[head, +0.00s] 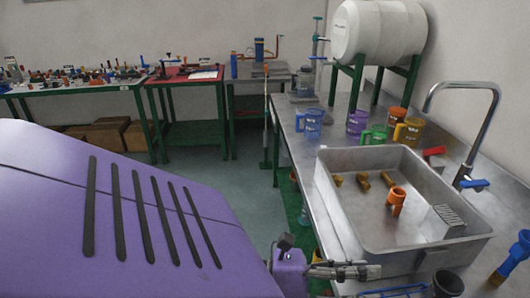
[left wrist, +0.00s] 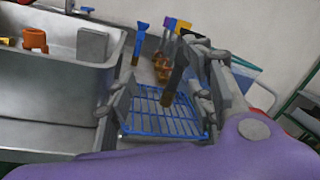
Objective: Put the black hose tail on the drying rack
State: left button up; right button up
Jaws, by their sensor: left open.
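In the head view my left gripper (head: 402,281) is at the bottom, in front of the sink. A dark round-topped piece (head: 447,284) is beside its fingertips; I cannot tell if it is the hose tail. My right gripper is not in view.
The steel sink (head: 345,208) holds an orange fitting (head: 396,200) and several brass pieces. A blue hose tail (left wrist: 140,42) stands near the rack. Coloured mugs (head: 357,122) and a tap (head: 488,118) line the sink's back. My purple arm covers the head view's lower left.

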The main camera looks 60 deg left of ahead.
pick_arm(q)
jog(key=s+a+f+n+g+y, duration=0.2)
jog(key=s+f+n+y, duration=0.3)
jog(key=f+n, duration=0.65)
jog(key=s+a+f+n+g+y, duration=0.15)
jog(key=s+f+n+y, duration=0.3)
jog(key=f+n, duration=0.7)
jog(key=s+d+f+n+g, duration=0.5)
jog(key=s+d+f+n, duration=0.2)
jog(key=s+f+n, duration=0.4)
jog(key=shift+s+d+f+n+g+h, duration=0.2)
jog(key=shift+s+n+g+h, duration=0.3)
jog(key=shift+s, duration=0.6)
